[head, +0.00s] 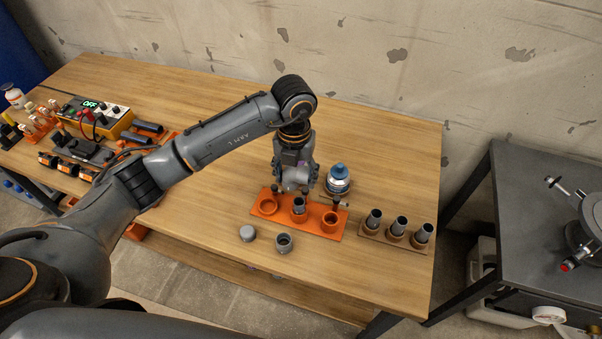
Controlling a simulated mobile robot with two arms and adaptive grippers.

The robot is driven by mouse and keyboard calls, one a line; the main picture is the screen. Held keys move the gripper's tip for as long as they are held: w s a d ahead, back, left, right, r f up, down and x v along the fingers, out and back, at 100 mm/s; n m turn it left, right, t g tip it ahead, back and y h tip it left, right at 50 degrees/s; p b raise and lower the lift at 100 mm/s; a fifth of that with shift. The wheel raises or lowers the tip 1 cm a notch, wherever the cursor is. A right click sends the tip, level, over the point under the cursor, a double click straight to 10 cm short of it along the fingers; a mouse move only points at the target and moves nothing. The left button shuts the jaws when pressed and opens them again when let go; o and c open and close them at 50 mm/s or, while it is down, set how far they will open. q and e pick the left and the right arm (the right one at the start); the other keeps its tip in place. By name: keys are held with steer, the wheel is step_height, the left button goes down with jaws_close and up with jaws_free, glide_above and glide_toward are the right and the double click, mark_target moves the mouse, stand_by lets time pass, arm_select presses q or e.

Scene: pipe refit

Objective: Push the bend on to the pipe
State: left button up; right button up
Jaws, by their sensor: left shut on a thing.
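My left gripper (298,181) points down over the orange holder (265,207) and is shut on a light grey piece, which looks like the bend (292,186). The gripper hides much of it. A short grey pipe (299,207) stands upright in the middle socket of the holder, just below the bend. I cannot tell whether the bend touches the pipe top or sits on it. The sockets to the left and right look empty. My right gripper is not in view.
A blue-topped container (338,178) stands close behind the holder. A grey cap (248,233) and a grey ring-shaped fitting (284,242) lie in front. A wooden rack (377,236) with 3 pipes (398,227) is at right. A meter (100,113) and tools fill the left.

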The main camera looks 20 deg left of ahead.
arm_select(q)
steer(key=n, duration=0.4)
steer(key=w+f+n, duration=0.1)
steer(key=shift+d+n+p, duration=0.2)
steer(key=shift+n+p, duration=0.2)
steer(key=n, duration=0.2)
steer(key=shift+w+f+n, duration=0.2)
steer(key=shift+f+n, duration=0.05)
steer(key=shift+n, duration=0.15)
steer(key=n, duration=0.2)
steer(key=f+n, duration=0.1)
steer(key=n, duration=0.1)
steer(key=n+p, duration=0.1)
steer(key=n, duration=0.1)
steer(key=shift+w+d+f, duration=0.15)
steer(key=shift+w+f, duration=0.1)
steer(key=shift+w, duration=0.1)
steer(key=shift+f+n, duration=0.25)
steer(key=shift+n, duration=0.65)
steer(key=shift+f, duration=0.2)
step_height(320, 180, down, 4)
steer(key=b, duration=0.3)
steer(key=shift+r, duration=0.4)
steer(key=shift+f+p, duration=0.2)
steer(key=shift+p, duration=0.1)
steer(key=shift+f, duration=0.2)
